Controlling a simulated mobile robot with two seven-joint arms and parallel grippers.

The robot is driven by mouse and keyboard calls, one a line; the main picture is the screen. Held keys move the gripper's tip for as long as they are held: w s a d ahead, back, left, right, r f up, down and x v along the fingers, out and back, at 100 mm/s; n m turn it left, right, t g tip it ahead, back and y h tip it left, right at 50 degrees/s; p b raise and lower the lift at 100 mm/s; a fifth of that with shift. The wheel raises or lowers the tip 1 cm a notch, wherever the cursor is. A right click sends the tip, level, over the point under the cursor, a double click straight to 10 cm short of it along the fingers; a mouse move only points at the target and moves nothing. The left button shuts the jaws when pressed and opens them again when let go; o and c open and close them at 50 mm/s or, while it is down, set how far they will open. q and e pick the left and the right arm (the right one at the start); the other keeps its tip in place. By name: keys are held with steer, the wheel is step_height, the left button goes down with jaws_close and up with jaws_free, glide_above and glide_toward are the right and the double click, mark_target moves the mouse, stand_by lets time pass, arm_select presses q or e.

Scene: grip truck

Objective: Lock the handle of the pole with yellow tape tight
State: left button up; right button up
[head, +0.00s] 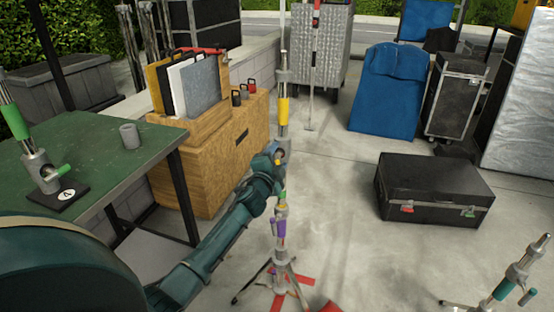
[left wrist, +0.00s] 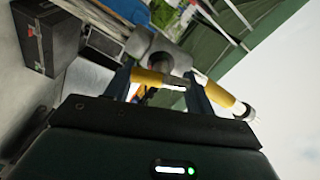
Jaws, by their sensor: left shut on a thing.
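The pole with yellow tape (head: 283,112) stands upright on a tripod stand in the middle of the head view. Its tape also shows in the left wrist view (left wrist: 220,95). My left gripper (head: 277,152) is at the pole's collar, just below the yellow tape. In the left wrist view its two fingers (left wrist: 160,90) straddle the collar's handle (left wrist: 147,77), which has a yellow band, and are shut on it. The arm hides part of the handle in the head view. The handle's tightness cannot be told. My right gripper is not in view.
Purple and green tape mark the lower pole (head: 280,228). A green table (head: 90,140) stands left, beside a wooden crate (head: 225,150). A black case (head: 435,190) lies right. Another stand (head: 512,275) is at the lower right. Open concrete floor lies between.

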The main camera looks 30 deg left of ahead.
arm_select(q)
steer(key=m, duration=0.4)
steer(key=shift+m, duration=0.3)
steer(key=m, duration=0.5)
steer(key=shift+f+m, duration=0.1)
steer(key=shift+m, duration=0.2)
steer(key=m+p, duration=0.1)
steer(key=m, duration=0.4)
steer(key=shift+a, duration=0.1)
steer(key=m+p, duration=0.1)
steer(key=m, duration=0.3)
steer(key=shift+f+m, duration=0.1)
steer(key=shift+m, duration=0.2)
steer(key=shift+a+m, duration=0.1)
steer(key=shift+m, duration=0.2)
steer(key=o, duration=1)
steer(key=shift+f, duration=0.1)
steer(key=shift+p, duration=0.3)
